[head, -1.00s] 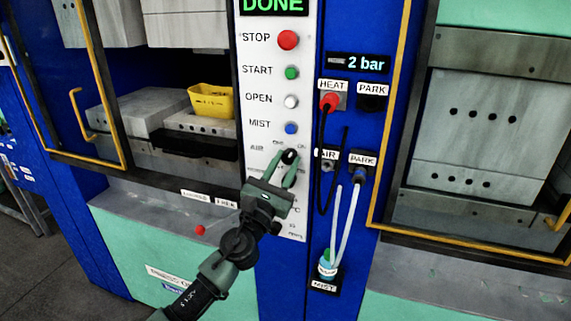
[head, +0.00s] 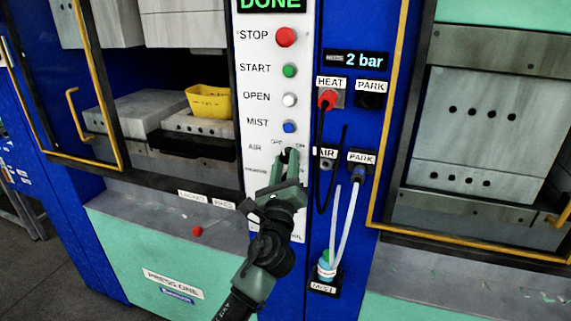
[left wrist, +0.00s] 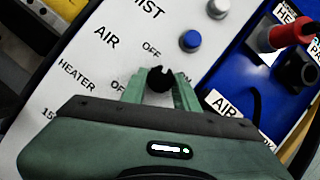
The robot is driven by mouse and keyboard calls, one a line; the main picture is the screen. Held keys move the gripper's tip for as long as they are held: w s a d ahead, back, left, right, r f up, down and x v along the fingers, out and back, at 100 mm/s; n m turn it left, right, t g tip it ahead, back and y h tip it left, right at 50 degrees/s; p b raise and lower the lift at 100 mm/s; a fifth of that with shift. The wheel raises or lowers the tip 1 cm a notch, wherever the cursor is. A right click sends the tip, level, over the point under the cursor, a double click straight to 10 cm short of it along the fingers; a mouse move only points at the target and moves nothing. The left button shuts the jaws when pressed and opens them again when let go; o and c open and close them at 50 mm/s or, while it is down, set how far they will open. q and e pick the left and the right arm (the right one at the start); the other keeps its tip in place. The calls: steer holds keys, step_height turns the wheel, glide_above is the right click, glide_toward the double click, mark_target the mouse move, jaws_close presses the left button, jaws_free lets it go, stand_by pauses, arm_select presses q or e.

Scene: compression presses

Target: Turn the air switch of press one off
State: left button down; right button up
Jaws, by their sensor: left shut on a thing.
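The air switch is a small black round knob (left wrist: 158,80) on the white control panel (head: 262,130) of press one, in the row labelled AIR, with OFF to its upper left. The ON mark at its right is partly covered in the left wrist view. My left gripper (head: 288,158) is shut on this knob, one finger on each side. It also shows in the left wrist view (left wrist: 160,90). The fingers hide much of the knob in the head view, and I cannot tell which mark it points to. My right gripper is not in view.
Above the switch are the blue MIST button (head: 289,127), white OPEN button (head: 289,100), green START button (head: 289,70) and red STOP button (head: 286,37). Hoses and a red HEAT plug (head: 328,99) are close on the right. A yellow bin (head: 209,101) is inside the press.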

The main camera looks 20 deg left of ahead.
arm_select(q)
steer(key=shift+d+n+g+y, duration=0.1)
steer(key=shift+n+g+y, duration=0.45)
steer(key=shift+n, duration=1.25)
steer(key=shift+n+y, duration=0.25)
steer(key=shift+n, duration=0.05)
steer(key=c, duration=1.1)
jaws_free()
steer(key=shift+o, duration=0.2)
steer(key=b+v, duration=0.1)
steer(key=v, duration=0.6)
steer(key=shift+s+b, duration=0.4)
steer(key=shift+d+f, duration=0.1)
